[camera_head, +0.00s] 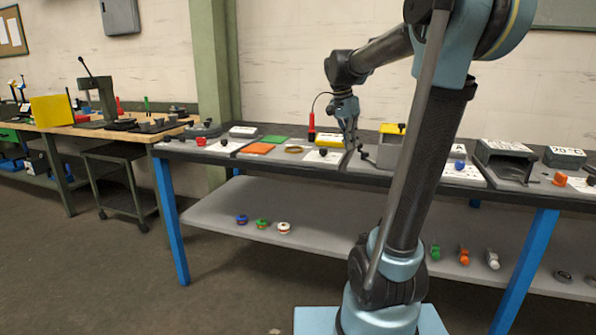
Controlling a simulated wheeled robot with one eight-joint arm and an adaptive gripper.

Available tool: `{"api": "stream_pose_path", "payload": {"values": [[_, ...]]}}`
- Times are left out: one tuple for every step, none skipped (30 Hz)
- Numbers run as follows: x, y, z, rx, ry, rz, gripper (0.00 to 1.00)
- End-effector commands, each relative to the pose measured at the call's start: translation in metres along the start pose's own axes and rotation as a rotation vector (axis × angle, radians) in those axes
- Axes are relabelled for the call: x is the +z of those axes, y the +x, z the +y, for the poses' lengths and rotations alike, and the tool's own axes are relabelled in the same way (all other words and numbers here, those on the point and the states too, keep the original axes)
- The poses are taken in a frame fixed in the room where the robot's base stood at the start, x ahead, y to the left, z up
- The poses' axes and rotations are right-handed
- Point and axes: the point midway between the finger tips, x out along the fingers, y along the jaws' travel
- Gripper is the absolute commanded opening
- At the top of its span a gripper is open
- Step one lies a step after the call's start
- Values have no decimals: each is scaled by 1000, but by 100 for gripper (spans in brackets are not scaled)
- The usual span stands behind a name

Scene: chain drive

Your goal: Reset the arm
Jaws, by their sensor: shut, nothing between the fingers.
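My arm rises from its light blue base at the lower right and bends back to the left at the top. My gripper (357,146) hangs down over the middle of the long workbench (380,177). It is shut and empty, with its fingertips close above the bench top. I cannot tell whether it touches anything. A red-handled tool (311,127) with a black cable stands just left of it, and a yellow-topped box (392,129) is just right of it. My upright arm link hides part of the bench.
Orange (259,149) and green (275,139) plates lie left on the bench. A grey open box (505,160) stands right. Small coloured parts (262,224) sit on the lower shelf (320,215). A wooden bench (75,128) stands far left. The floor at lower left is clear.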

Motion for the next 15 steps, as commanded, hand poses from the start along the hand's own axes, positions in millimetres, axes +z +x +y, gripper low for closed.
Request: {"api": "stream_pose_path", "payload": {"values": [[9, 7, 15, -10, -39, -5, 0], [13, 10, 22, -16, -66, -9, 0], [20, 15, 32, -24, -102, -13, 0], [25, 20, 39, -32, -128, -16, 0], [30, 24, 46, -39, -154, -19, 0], [36, 30, 56, -48, -189, -21, 0], [42, 34, 63, -55, -216, -23, 0], [47, 39, 69, -62, -242, -25, 0], [54, 45, 78, -72, -277, -28, 0], [60, 50, 84, -79, -303, -28, 0], [65, 55, 91, -86, -330, -29, 0], [72, 62, 99, -97, -364, -30, 0], [78, 68, 105, -104, -390, -31, 0], [83, 74, 111, -112, -416, -31, 0], [90, 81, 119, -121, -451, -30, 0]]}}
